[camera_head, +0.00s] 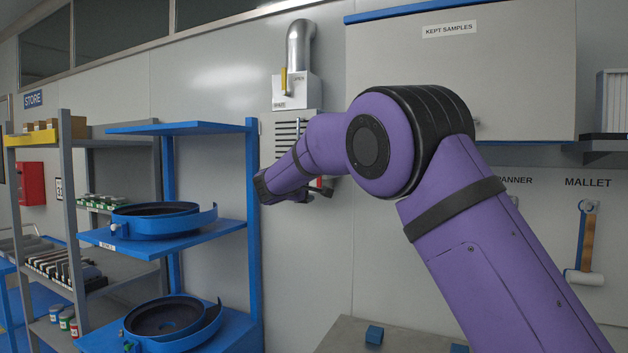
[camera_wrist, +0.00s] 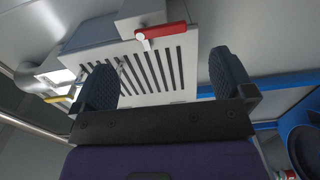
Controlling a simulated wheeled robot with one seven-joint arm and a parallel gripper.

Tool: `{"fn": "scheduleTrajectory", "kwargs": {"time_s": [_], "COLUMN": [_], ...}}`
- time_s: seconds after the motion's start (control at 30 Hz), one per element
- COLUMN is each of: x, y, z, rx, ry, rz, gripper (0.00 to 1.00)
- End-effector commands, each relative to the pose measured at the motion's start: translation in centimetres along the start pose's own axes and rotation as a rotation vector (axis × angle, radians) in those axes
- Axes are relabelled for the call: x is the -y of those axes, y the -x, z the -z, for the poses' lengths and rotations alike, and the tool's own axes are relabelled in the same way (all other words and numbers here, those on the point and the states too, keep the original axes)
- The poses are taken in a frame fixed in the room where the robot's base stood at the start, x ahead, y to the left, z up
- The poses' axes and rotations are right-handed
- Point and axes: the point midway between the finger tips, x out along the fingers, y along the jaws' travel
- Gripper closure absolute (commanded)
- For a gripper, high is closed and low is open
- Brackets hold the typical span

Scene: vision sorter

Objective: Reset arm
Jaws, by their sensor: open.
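My purple arm rises from the lower right in the head view and bends to the left. My gripper shows in the wrist view (camera_wrist: 165,85) with its two dark padded fingers wide apart and nothing between them. In the head view its end is mostly hidden behind my wrist. Behind the fingers in the wrist view is a white slotted vent box (camera_wrist: 155,75) with a red handle (camera_wrist: 162,32). The vent box also shows on the wall in the head view (camera_head: 290,122), partly covered by my arm. I cannot tell the distance between gripper and box.
A blue shelf unit (camera_head: 252,200) with round blue bowls (camera_head: 165,222) stands left of my arm. A grey rack (camera_head: 67,165) stands further left. A wall cabinet (camera_head: 530,70) hangs at the upper right. A mallet (camera_head: 586,240) hangs on the wall. A blue block (camera_head: 374,334) sits on a grey surface below.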

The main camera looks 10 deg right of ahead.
Motion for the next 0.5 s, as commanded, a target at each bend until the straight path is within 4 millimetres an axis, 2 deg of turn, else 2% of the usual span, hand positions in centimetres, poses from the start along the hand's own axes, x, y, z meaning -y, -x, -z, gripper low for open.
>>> {"fn": "scheduleTrajectory", "kwargs": {"time_s": [0.1,0.2,0.5], "x": [0.0,0.0,0.0], "y": [1.3,1.8,1.9], "z": [0.0,0.0,0.0], "rx": [-0.002,-0.001,0.000], "ry": [0.000,0.000,0.000], "rz": [0.000,0.000,0.000], "gripper": [0.00,0.00,0.00]}}
